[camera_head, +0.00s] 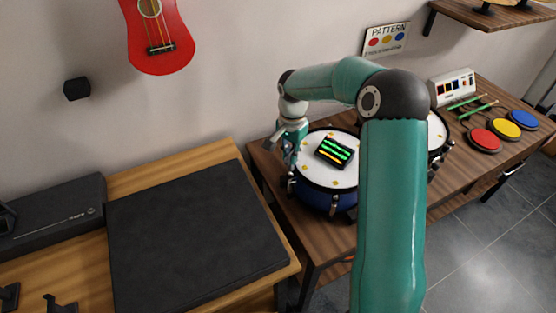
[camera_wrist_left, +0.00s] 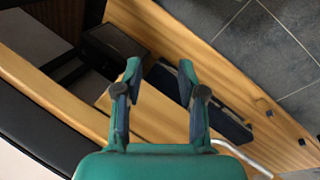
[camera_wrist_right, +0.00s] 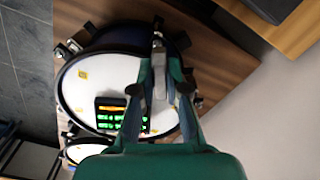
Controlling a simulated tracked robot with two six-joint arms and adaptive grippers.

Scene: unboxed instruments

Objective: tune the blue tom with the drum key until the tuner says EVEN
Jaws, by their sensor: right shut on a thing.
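The blue tom (camera_head: 328,199) stands on the brown table, its white head (camera_head: 318,178) facing up. The tuner (camera_head: 335,152) lies on it; its screen has several green bars and one orange bar, clearer in the right wrist view (camera_wrist_right: 122,114). No word can be read on it. My right gripper (camera_head: 288,152) is at the tom's left rim. In the right wrist view its fingers (camera_wrist_right: 160,75) are shut on the drum key (camera_wrist_right: 158,43), a small metal piece at the rim; its seating on a lug is unclear. My left gripper (camera_wrist_left: 160,82) is open and empty.
A second drum (camera_head: 437,131) stands behind my right arm. Drumsticks (camera_head: 470,106), red (camera_head: 484,140), yellow (camera_head: 505,130) and blue (camera_head: 523,120) pads and a white device (camera_head: 452,88) are at right. A wooden bench with a dark mat (camera_head: 195,235) is left; its mat is bare.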

